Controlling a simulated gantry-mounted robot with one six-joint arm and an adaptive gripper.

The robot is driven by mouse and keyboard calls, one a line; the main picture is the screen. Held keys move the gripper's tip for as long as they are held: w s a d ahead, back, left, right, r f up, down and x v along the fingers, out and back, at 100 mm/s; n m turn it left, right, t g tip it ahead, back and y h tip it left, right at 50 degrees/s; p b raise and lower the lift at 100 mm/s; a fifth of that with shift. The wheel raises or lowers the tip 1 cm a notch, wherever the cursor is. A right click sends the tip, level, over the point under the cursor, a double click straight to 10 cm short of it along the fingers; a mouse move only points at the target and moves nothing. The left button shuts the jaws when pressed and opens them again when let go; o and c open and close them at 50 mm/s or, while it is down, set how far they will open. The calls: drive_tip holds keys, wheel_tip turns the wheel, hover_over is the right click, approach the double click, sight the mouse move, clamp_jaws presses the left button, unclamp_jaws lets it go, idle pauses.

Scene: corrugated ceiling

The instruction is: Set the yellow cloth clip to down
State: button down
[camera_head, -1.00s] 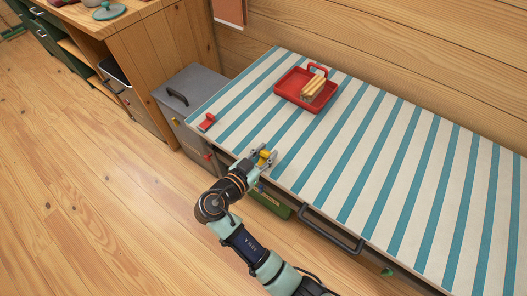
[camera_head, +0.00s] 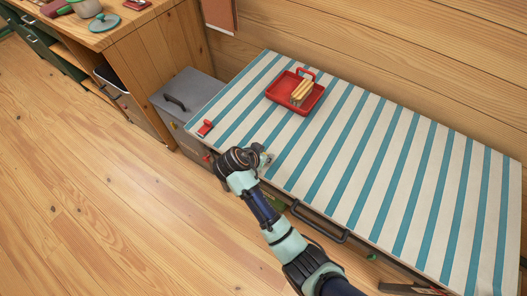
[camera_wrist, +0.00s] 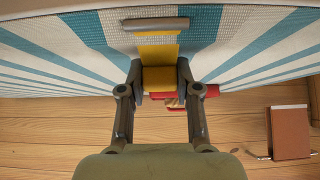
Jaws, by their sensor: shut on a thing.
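The yellow cloth clip (camera_wrist: 159,79) sits between my two fingers in the wrist view, at the edge of the striped cloth (camera_wrist: 222,50). A flat yellow strip runs from it to a grey bar (camera_wrist: 157,24). My gripper (camera_wrist: 160,88) is shut on the clip. In the head view my gripper (camera_head: 264,158) is at the front edge of the striped cloth (camera_head: 385,140), and my wrist hides the yellow clip. I cannot tell the clip's exact angle.
A red clip (camera_head: 205,128) sits on the cloth's left edge. A red tray (camera_head: 281,94) with a bread-like item (camera_head: 301,92) lies near the back. A dark handle (camera_head: 319,225) runs along the table front.

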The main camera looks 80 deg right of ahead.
idle(0.4)
drive_tip(key=c, duration=0.8)
unclamp_jaws()
drive_tip(key=v, duration=1.2)
drive_tip(key=shift+d+r, duration=0.15)
drive_tip(key=shift+d, duration=0.05)
